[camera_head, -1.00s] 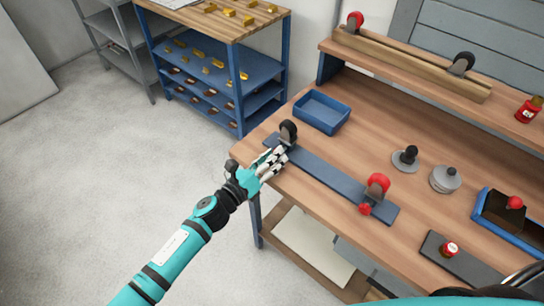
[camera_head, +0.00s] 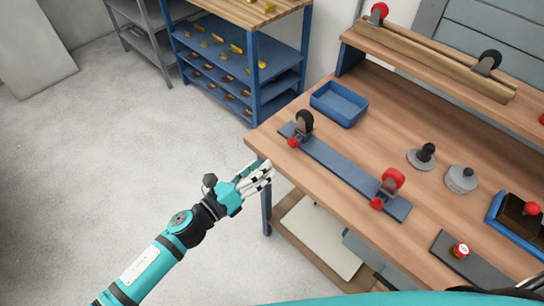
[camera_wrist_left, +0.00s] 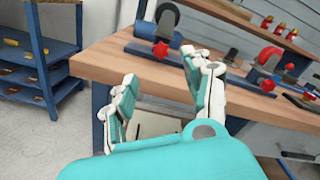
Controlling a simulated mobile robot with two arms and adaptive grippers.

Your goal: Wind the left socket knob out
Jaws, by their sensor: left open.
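The left socket (camera_head: 304,122) is a dark upright holder with a black wheel, at the left end of a blue rail (camera_head: 340,165) on the bench. Its red knob (camera_head: 293,142) faces the bench's front edge; it also shows in the left wrist view (camera_wrist_left: 160,50), seen between and beyond the fingers. My left gripper (camera_head: 264,176) is open and empty, off the bench's front left corner and apart from the knob. The right socket (camera_head: 390,182), with a red wheel and its own red knob (camera_head: 377,203), sits at the rail's other end. My right gripper is not in view.
A blue tray (camera_head: 339,103) lies behind the rail. Two grey round pieces (camera_head: 421,158) (camera_head: 461,179), a dark plate (camera_head: 468,258) and a blue bin (camera_head: 498,216) stand to the right. A blue shelf rack (camera_head: 257,75) stands at the back left. The floor left of the bench is clear.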

